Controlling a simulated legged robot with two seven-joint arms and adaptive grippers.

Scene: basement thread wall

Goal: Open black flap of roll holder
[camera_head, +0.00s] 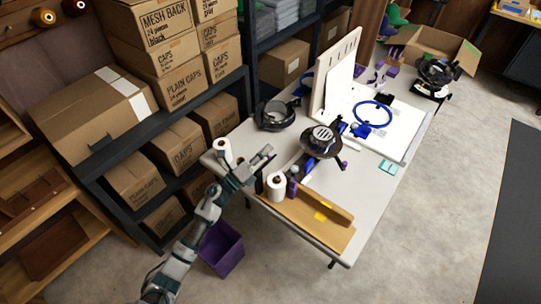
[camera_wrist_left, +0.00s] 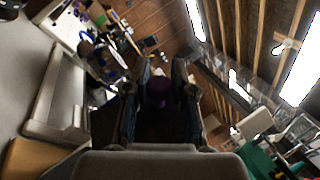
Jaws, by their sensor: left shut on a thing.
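My left gripper (camera_head: 264,158) is at the near left corner of the table, between two white rolls. One white roll (camera_head: 223,151) stands at the table's left edge; the other white roll (camera_head: 276,186) stands just below the gripper. In the left wrist view my left gripper (camera_wrist_left: 160,78) has its fingers around a dark purple thing (camera_wrist_left: 158,92), with dark surfaces behind it. Which part this is, and whether it belongs to the roll holder's black flap, I cannot tell. The flap cannot be made out clearly in either view. My right gripper is not in view.
The white table (camera_head: 375,205) carries a black round device (camera_head: 322,138), a dark ring-shaped device (camera_head: 273,115), a white board with a blue hoop (camera_head: 371,113) and a wooden board (camera_head: 310,222) at its near edge. A purple bin (camera_head: 221,249) stands on the floor. Shelves with boxes (camera_head: 183,148) are on the left.

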